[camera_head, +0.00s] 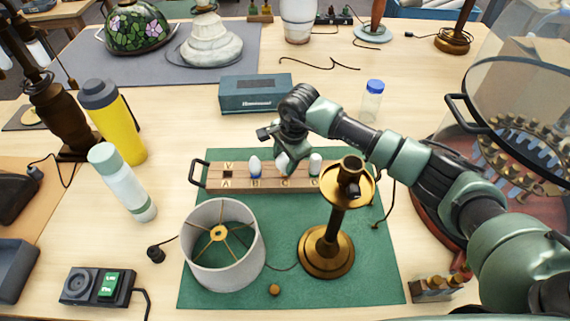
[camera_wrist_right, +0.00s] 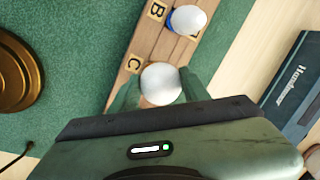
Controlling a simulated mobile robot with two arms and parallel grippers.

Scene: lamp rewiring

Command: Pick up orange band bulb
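The wooden bulb rack (camera_head: 222,180) with lettered slots lies on the green mat (camera_head: 190,272). Slot A looks empty. A white bulb with a blue band (camera_head: 254,166) stands at B, and another white bulb (camera_head: 315,163) stands at D. My right gripper (camera_head: 284,166) is down over the bulb at C. In the right wrist view, its fingers lie on both sides of that white bulb (camera_wrist_right: 161,84), close to it. My left gripper is out of view.
A brass lamp stand (camera_head: 326,251) and a white lampshade (camera_head: 222,274) stand in front of the rack. A teal box (camera_head: 255,94) and a blue-capped bottle (camera_head: 372,100) are behind it. Two bottles stand at the left. The table between box and lampshades is mostly clear.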

